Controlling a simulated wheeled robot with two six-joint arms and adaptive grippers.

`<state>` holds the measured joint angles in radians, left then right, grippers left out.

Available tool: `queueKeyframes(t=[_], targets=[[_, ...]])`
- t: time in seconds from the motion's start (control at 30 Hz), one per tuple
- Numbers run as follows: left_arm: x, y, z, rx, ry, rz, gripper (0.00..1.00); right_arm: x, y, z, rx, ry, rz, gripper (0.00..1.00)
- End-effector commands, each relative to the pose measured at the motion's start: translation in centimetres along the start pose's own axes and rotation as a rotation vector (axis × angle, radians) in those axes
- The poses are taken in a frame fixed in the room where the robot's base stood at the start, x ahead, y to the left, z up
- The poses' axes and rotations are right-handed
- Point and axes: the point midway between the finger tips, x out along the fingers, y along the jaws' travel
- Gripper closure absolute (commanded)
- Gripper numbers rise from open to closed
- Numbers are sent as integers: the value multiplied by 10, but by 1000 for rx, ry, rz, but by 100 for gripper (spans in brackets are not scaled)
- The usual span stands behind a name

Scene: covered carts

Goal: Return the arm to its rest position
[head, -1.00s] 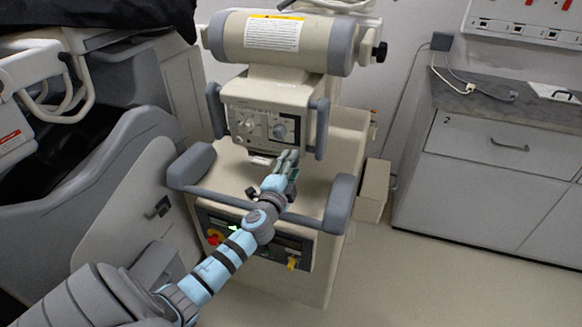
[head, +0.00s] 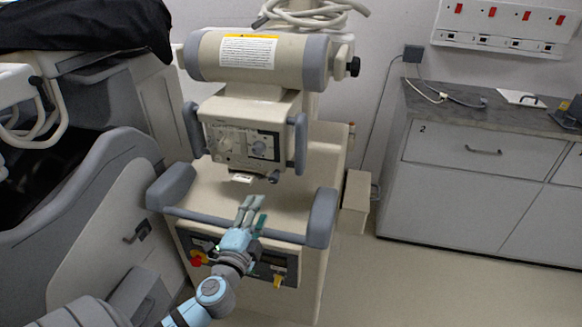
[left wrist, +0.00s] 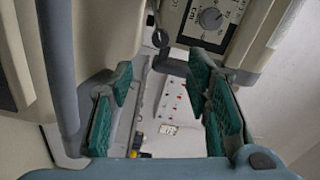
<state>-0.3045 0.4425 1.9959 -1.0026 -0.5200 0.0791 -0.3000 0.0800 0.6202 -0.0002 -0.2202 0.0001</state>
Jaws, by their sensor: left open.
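My left arm comes in from the lower left of the head view. Its gripper (head: 251,211) is in front of the cream machine, over the machine's grey front handle bar. In the left wrist view the green-padded fingers (left wrist: 165,105) stand apart with nothing between them. The machine's control panel (head: 241,146) with dials is above and beyond the fingertips, apart from them. A dial (left wrist: 211,18) of it shows at the top of the left wrist view. My right gripper is in neither view.
The cream machine (head: 285,205) stands directly ahead, with a cylinder (head: 305,59) on top. A grey bed (head: 96,200) with a black cover is close on the left. A grey cabinet (head: 455,190) stands at the right. The floor (head: 420,285) in front of it is clear.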

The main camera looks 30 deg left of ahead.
Motion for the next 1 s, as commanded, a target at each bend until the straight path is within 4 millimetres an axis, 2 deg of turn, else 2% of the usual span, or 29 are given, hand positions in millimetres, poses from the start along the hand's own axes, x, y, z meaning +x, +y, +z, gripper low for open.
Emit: queueKeyframes(t=[0.17,0.27,0.37,0.43,0.5,0.6,0.7,0.83,0.87,1.0], targets=[[0,0,0,-2,-2,1,56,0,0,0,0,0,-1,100],[-10,8,10,-90,-75,36,56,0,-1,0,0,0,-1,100],[-42,37,30,-298,-260,157,56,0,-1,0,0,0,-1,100],[-74,66,38,-437,-395,278,56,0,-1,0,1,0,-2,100],[-108,93,38,-552,-511,412,56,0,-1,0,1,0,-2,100],[-155,123,28,-666,-633,595,56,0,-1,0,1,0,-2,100],[-200,144,12,-744,-722,767,56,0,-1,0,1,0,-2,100],[-255,158,-14,-811,-800,986,56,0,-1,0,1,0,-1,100],[-260,163,-16,-814,-814,1015,56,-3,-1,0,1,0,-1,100],[-248,211,1,-800,-849,1021,56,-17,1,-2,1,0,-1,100]])
